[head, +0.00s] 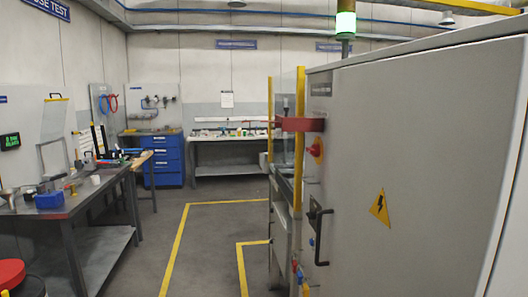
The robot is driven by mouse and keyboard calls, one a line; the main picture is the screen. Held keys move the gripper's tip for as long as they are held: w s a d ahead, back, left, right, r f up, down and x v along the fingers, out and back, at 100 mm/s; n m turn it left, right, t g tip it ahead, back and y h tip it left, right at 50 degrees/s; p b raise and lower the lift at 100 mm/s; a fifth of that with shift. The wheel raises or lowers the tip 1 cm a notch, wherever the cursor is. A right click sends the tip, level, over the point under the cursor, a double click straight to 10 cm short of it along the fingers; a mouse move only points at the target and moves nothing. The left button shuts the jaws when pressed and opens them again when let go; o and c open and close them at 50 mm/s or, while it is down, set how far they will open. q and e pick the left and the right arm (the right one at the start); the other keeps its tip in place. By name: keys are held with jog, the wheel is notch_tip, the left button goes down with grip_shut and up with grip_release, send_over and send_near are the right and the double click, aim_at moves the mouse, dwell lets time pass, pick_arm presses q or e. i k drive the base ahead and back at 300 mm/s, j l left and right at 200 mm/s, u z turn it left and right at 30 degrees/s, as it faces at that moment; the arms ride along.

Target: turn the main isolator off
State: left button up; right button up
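The main isolator (317,150) appears as a red knob on a yellow plate, on the narrow side face of a large grey electrical cabinet (420,130). I see it at a steep angle, so I cannot read its position. Neither of my grippers is in view.
A red bracket-like part (298,124) juts out above the isolator, and a black door handle (318,238) sits below it. Yellow posts (299,140) stand beside the cabinet. A workbench (70,208) stands at left. Yellow-lined floor (205,240) between them is clear.

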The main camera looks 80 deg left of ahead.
aim_at(315, 150)
jog(key=u, duration=2.15)
